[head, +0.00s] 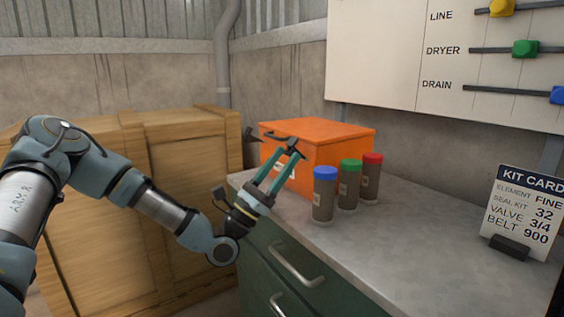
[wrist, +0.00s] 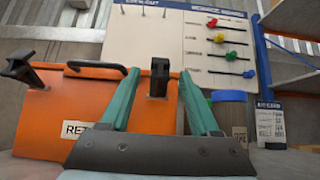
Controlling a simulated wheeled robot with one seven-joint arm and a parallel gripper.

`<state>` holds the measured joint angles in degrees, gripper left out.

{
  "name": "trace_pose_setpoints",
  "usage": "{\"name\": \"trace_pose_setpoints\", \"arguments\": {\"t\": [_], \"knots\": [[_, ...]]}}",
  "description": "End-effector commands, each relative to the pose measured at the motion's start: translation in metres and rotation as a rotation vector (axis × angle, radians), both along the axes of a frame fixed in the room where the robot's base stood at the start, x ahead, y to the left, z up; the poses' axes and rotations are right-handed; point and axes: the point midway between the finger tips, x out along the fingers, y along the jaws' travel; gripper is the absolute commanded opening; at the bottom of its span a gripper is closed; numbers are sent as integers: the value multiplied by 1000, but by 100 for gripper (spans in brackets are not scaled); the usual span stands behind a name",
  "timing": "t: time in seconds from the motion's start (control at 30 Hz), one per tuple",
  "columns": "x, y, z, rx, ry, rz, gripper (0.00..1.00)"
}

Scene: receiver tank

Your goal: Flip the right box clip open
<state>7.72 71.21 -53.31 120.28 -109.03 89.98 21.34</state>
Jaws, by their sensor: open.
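The orange box (head: 345,149) stands on the grey counter; its front also fills the left of the wrist view (wrist: 48,108). The dark right clip (wrist: 160,76) is on the box's front near the lid edge, to the right of the black handle (wrist: 97,70). The dark left clip (wrist: 20,69) juts out at the box's left. My gripper (head: 287,148) is open in front of the box. In the wrist view its two teal fingers (wrist: 157,77) stand on either side of the right clip, with nothing held. I cannot tell whether they touch it.
Jars with blue (head: 324,195), green (head: 349,184) and red (head: 371,178) lids stand right of my gripper. A kit card (head: 523,209) stands farther right on the counter (head: 420,228). Wooden crates (head: 185,150) stand left. A slider board (head: 440,62) hangs behind. The counter's middle is clear.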

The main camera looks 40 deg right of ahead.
Motion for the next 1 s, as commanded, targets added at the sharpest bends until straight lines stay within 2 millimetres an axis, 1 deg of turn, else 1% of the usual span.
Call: {"name": "trace_pose_setpoints", "arguments": {"t": [0.13, 0.23, 0.5, 0.63, 0.8, 1.0], "knots": [[1, 3, -5, 1, 1, 1, 62], [2, 12, -15, 2, 2, 4, 62], [4, 49, -53, 2, 3, 3, 62], [5, 64, -67, 1, 2, 2, 62], [5, 74, -76, 0, 1, 1, 62], [4, 76, -78, 0, 0, 0, 62]]}}
